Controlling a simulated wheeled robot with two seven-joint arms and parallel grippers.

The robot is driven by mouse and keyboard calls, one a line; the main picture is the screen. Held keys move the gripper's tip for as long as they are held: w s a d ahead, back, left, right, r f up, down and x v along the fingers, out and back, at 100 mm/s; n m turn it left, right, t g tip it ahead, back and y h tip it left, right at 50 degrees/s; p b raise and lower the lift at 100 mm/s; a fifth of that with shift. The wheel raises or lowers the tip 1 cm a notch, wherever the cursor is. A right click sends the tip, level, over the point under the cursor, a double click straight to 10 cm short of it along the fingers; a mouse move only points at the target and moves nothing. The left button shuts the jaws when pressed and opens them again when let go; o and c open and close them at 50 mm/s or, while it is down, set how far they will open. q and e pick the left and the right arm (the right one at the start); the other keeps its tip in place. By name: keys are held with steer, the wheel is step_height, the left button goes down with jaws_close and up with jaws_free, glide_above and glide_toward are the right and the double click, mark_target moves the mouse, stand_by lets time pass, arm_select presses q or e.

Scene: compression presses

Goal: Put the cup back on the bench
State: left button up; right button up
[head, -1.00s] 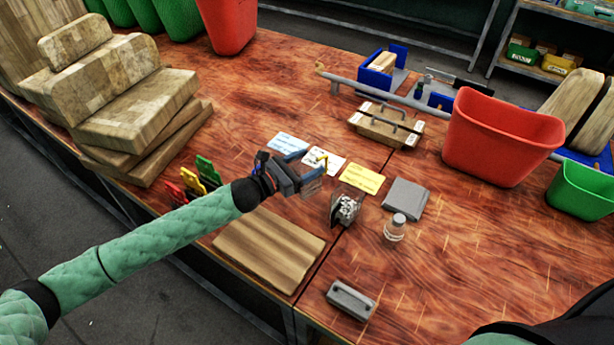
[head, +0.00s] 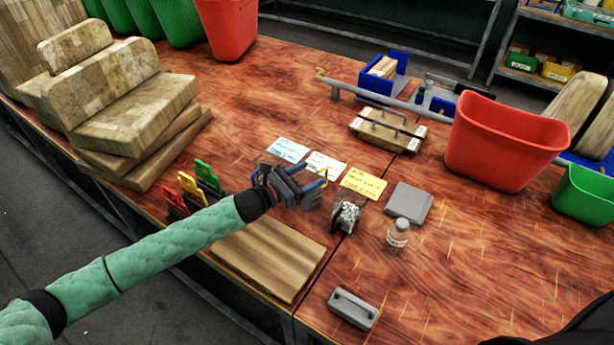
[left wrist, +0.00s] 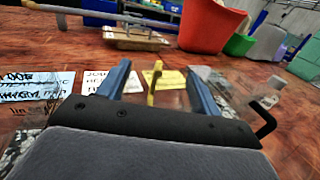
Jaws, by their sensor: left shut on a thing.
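My left gripper (head: 314,178) is low over the middle of the bench (head: 450,270), its two blue fingers closed on a clear cup (head: 312,199). The cup is see-through, so its outline is faint, and I cannot tell whether its base touches the wood. In the left wrist view the two fingers (left wrist: 160,88) reach forward with a thin yellow piece between them; the cup hardly shows there. A clear container of grey bits (head: 346,216) stands just right of the cup. My right gripper is out of view.
Blue, white and yellow note cards (head: 362,183) lie behind the gripper. A lidded clear jar (head: 397,234), a grey square (head: 409,202) and a grey handled block (head: 352,307) are to the right. A wooden board (head: 265,260) lies in front; coloured clips (head: 207,177) stand left.

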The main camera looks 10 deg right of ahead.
arm_select(q)
steer(key=shift+f, duration=0.15)
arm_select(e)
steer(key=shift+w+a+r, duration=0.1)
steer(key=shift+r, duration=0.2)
arm_select(q)
steer(key=o, duration=1.4)
steer(key=shift+c, duration=0.2)
steer(key=shift+r, duration=0.2)
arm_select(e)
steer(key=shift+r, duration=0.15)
arm_select(q)
steer(key=shift+v, duration=1.1)
steer(key=v, duration=0.9)
steer(key=shift+a, duration=0.35)
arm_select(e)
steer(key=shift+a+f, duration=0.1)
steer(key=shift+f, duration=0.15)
arm_select(q)
steer(key=shift+s+f, duration=0.15)
